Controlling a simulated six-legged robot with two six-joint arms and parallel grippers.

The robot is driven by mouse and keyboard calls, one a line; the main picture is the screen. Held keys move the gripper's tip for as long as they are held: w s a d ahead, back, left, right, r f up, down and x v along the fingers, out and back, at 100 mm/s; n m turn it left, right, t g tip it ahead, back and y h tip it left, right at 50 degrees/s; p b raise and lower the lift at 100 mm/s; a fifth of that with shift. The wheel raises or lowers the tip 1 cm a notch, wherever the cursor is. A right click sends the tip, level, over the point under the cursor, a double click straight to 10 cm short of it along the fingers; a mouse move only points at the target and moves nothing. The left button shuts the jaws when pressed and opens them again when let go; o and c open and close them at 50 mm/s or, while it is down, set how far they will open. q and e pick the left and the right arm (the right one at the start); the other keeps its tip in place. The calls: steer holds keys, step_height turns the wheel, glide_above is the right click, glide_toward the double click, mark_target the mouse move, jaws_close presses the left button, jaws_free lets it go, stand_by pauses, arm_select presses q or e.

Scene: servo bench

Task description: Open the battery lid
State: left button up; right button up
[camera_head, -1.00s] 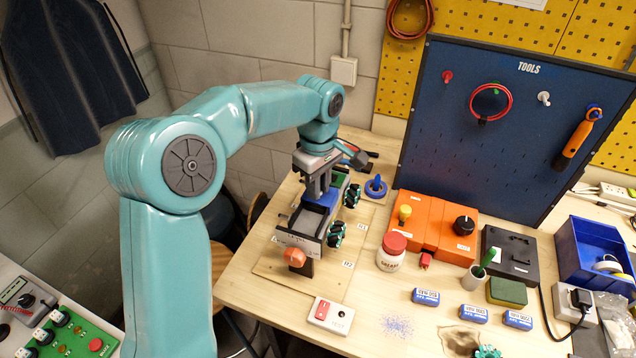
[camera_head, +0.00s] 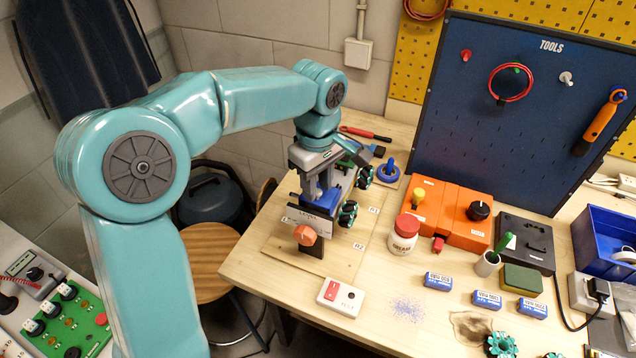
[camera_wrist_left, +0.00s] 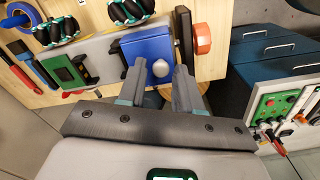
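The wheeled chassis (camera_head: 311,219) sits on the wooden bench, with green-and-black wheels on its side. A blue panel, which looks like the battery lid (camera_head: 344,182), lies on top, partly hidden by my gripper. In the left wrist view the blue lid (camera_wrist_left: 141,50) looks closed and has a pale round knob (camera_wrist_left: 160,68). My left gripper (camera_head: 318,198) points down over the chassis. In the wrist view its two fingers (camera_wrist_left: 160,72) are apart, with the knob showing between their tips. I cannot tell whether they touch anything. My right gripper is not in view.
An orange knob (camera_head: 305,235) stands at the chassis's near end. A red-capped jar (camera_head: 404,234), an orange box (camera_head: 456,215) and a red-and-white switch (camera_head: 340,297) are to the right. Blue batteries (camera_head: 487,299) lie farther right.

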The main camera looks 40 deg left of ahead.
arm_select(q)
steer(key=shift+o, duration=0.2)
steer(key=shift+w+r, duration=0.1)
steer(key=shift+r, duration=0.25)
step_height(320, 180, up, 16)
steer(key=p, duration=0.1)
steer(key=shift+f+p, duration=0.2)
steer(key=shift+p, duration=0.1)
steer(key=shift+s, duration=0.2)
